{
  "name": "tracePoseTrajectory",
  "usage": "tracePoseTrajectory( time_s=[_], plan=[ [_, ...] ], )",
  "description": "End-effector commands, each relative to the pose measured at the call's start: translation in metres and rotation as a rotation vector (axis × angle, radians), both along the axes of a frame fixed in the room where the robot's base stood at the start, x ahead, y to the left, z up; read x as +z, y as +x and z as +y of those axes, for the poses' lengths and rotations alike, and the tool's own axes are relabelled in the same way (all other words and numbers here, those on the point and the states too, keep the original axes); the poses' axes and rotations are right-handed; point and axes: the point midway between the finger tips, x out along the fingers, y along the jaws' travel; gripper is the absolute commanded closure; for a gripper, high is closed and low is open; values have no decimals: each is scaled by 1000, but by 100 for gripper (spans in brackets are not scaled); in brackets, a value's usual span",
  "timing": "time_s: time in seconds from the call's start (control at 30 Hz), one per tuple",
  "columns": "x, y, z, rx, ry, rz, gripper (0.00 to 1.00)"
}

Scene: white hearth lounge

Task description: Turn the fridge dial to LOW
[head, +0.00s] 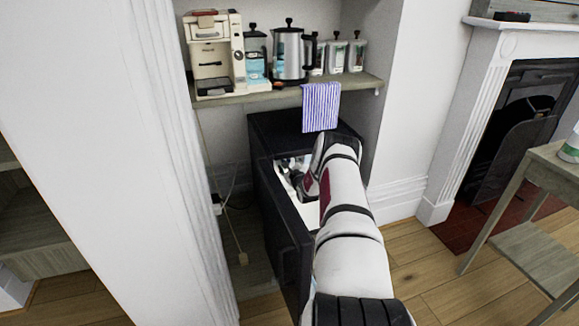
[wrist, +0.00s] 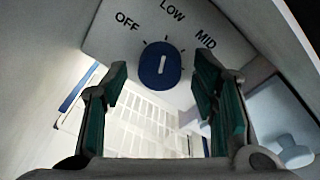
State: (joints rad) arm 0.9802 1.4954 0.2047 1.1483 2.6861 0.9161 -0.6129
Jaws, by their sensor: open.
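The black fridge (head: 272,127) stands under the shelf in the head view, open, with its pale interior showing. My arm reaches into it, and my gripper (head: 297,184) is partly hidden there. In the wrist view the round blue dial (wrist: 151,78) sits on a white panel marked OFF, LOW and MID. The white mark on the dial points nearly straight up, between the OFF and MID labels; I cannot tell whether it lines up exactly with LOW. My gripper (wrist: 159,66) is open, its dark green pads on either side of the dial, apart from it in the picture.
The fridge's interior wall and racks (wrist: 143,122) lie close below the gripper. The shelf (head: 265,93) above holds a coffee machine (head: 210,52), a kettle (head: 287,53) and jars; a striped towel (head: 320,106) hangs from it. A white wall edge stands left.

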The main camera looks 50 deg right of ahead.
Motion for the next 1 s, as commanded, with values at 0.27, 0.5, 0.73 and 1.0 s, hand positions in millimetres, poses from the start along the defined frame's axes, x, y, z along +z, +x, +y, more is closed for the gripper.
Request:
tracePoseTrajectory(
  time_s=[0.27,0.5,0.73,1.0],
  plan=[
    [3,-21,13,0,1,2,47],
    [8,-54,34,0,1,2,47],
    [12,-84,53,-1,0,1,47],
    [14,-99,63,-2,-1,-1,47]
  ],
)
